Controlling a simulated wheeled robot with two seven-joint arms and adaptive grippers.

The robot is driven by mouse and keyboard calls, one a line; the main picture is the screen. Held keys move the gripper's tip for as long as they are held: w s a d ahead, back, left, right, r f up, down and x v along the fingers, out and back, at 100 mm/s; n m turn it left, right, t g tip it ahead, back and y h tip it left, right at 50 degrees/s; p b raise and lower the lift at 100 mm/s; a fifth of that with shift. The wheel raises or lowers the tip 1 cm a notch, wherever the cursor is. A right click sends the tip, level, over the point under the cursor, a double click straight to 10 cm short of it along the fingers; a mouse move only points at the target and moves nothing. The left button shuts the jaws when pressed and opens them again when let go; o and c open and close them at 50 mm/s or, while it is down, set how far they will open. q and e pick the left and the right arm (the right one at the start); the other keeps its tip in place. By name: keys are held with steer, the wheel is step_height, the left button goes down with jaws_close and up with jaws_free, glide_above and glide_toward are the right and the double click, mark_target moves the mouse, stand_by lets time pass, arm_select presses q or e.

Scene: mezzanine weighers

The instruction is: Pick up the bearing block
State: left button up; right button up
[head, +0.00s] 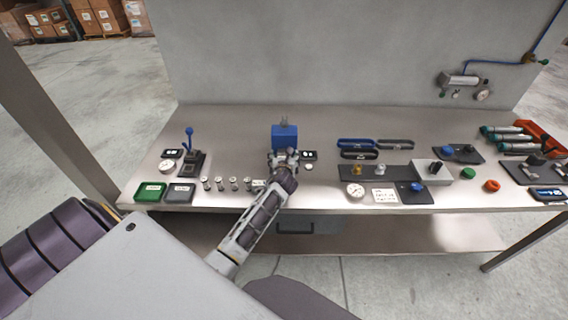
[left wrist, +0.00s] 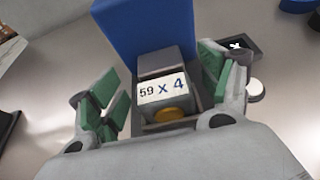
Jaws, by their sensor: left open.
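A blue block (head: 285,136) with a small metal fitting on top stands on the bench behind my left gripper (head: 284,158). In the left wrist view the tall blue body (left wrist: 148,28) rises behind a grey block (left wrist: 163,65), whose white label (left wrist: 162,89) reads "59 x 4". A round brass piece (left wrist: 169,114) shows at its front. I cannot tell which of these parts is the bearing block. My left gripper, also in the left wrist view (left wrist: 163,70), is open, its green-padded fingers on either side of the grey block with gaps. My right gripper is not in view.
A green tray (head: 150,192), a grey tray (head: 179,194) and several small metal cylinders (head: 220,184) lie left of the gripper. A blue-handled lever (head: 188,138) stands behind them. A small dark box (head: 310,155) is close on the right. The bench's back strip is clear.

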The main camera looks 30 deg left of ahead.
arm_select(q)
steer(key=shift+c, duration=0.3)
steer(key=c, duration=1.3)
steer(key=shift+r, duration=0.15)
steer(key=shift+r, duration=4.9)
